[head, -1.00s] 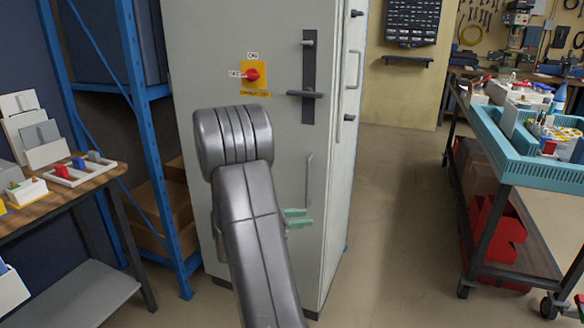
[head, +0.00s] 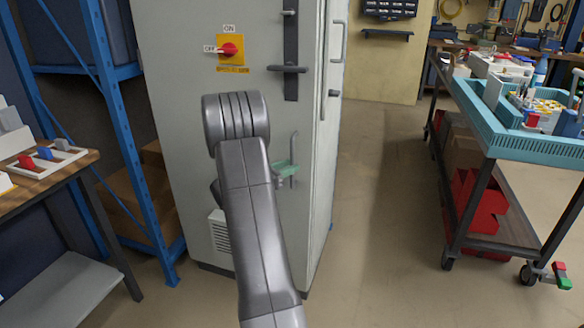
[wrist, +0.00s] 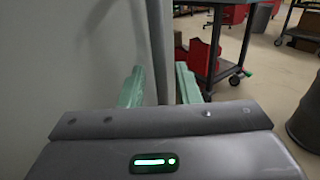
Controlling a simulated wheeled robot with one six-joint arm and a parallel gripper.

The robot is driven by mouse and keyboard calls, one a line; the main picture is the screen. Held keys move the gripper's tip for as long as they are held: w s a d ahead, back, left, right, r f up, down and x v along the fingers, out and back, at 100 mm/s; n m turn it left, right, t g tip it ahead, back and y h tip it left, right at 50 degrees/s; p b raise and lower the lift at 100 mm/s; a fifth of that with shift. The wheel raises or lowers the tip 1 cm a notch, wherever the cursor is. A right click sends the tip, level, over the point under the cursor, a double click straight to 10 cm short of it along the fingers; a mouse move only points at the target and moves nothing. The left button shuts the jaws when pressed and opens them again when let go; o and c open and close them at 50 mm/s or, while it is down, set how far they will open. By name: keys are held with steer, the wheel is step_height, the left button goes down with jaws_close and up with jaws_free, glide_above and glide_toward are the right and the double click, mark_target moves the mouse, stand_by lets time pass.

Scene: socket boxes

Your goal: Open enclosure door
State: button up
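The enclosure (head: 180,130) is a tall grey cabinet, and its front door looks shut. A red rotary switch (head: 229,49) on a yellow plate points left toward the OFF label. A dark latch lever (head: 288,69) lies horizontal on a black plate. A thin vertical grey pull handle (head: 294,148) is lower on the door's right side. My gripper (head: 285,168), with green fingers, is at this handle's lower half. In the wrist view my gripper (wrist: 160,85) has its fingers apart, with the upright handle bar (wrist: 160,45) between them. Whether they touch it is unclear.
A blue shelf rack (head: 112,110) stands left of the enclosure, with a wooden workbench (head: 60,172) nearer. A dark cart (head: 490,220) with a teal tray (head: 510,147) stands at the right. The floor between the enclosure and cart is clear.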

steer(key=shift+x, duration=1.05)
jaws_close()
